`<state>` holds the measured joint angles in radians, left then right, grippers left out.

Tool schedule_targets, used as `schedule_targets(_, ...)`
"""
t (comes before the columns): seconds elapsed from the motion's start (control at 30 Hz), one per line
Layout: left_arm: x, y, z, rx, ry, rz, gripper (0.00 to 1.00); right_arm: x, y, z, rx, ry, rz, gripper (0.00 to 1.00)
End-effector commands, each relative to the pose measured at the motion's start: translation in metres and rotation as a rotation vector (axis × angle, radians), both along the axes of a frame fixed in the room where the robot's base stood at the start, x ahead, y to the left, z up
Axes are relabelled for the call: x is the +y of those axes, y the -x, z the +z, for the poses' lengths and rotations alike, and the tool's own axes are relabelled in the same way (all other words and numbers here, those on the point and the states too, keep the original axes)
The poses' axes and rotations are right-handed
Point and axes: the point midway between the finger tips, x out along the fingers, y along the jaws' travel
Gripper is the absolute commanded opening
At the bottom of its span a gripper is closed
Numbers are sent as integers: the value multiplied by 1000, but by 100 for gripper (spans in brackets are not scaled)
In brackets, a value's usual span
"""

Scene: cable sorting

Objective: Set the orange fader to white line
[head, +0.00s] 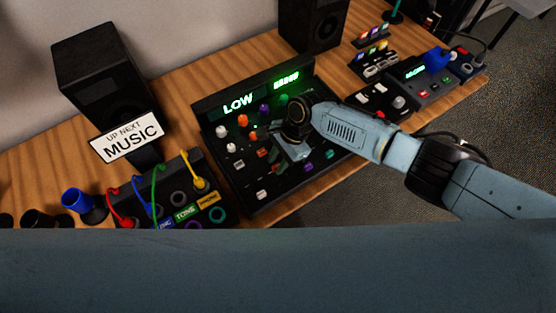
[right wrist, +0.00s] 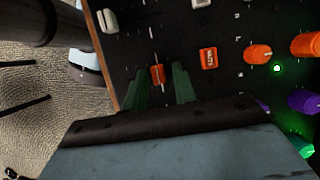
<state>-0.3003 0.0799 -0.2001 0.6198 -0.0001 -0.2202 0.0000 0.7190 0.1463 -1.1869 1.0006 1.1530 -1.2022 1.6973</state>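The black mixer panel (head: 275,185) carries a green lit "LOW" readout, knobs and fader caps. In the right wrist view, a small orange fader cap (right wrist: 157,75) stands between the two green fingers of my right gripper (right wrist: 160,86). The fingers are apart, with a visible gap at least on the right side of the cap; I cannot tell if either touches it. In the head view my right gripper (head: 291,150) reaches down over the panel's middle and hides part of it. I cannot make out the white line clearly. My left gripper is not in view.
A larger orange button (right wrist: 208,58) and orange knobs (right wrist: 258,53) lie right of the fingers. A white cap (right wrist: 107,20) is near the panel edge. A patch box with coloured cables (head: 180,200), a sign (head: 127,137) and speakers (head: 105,85) stand around the mixer.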

Motion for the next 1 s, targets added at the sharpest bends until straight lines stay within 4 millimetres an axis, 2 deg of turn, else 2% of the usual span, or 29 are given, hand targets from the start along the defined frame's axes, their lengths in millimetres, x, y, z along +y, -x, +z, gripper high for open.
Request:
schedule_targets(0.33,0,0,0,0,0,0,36,-1,3,-2,5,4,0,36)
schedule_targets(0.47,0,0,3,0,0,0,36,-5,1,7,4,4,0,36)
schedule_targets(0.8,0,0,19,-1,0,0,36,-28,-14,74,1,3,1,36)
schedule_targets(1.0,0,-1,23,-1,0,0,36,-39,-21,106,3,3,0,36)
